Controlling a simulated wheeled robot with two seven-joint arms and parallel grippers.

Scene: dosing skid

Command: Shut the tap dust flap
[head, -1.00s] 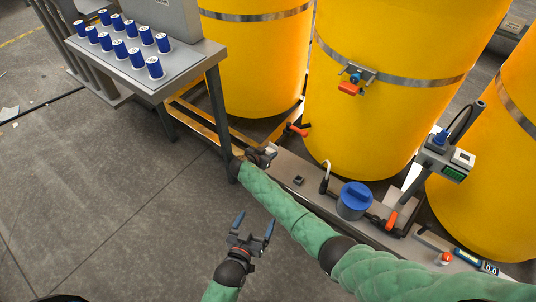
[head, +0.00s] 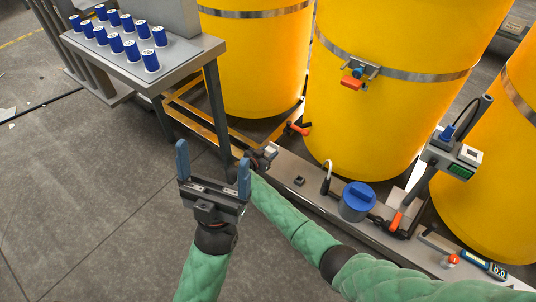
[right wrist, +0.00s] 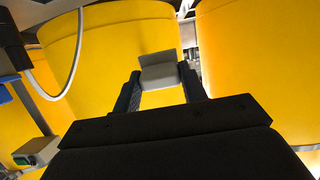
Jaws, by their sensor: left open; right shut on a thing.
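My right gripper (head: 262,158) is at the far left end of the skid's ledge. In the right wrist view its fingers (right wrist: 163,92) are shut on a small grey piece (right wrist: 158,76) with a plate standing up at its back. I cannot tell for sure whether this piece is the dust flap. In the head view it is small and partly hidden by the gripper. A tap (head: 355,78) with an orange handle and a blue part sits on the middle yellow drum, apart from both grippers. My left gripper (head: 213,160) is open and empty, above the floor left of my right forearm.
Yellow drums (head: 390,120) stand behind the ledge (head: 318,188). A blue-lidded pot (head: 357,201), a meter on a post (head: 452,158) and an orange-handled valve (head: 396,222) stand along it. A table (head: 135,75) with several blue-wrapped cups is at upper left.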

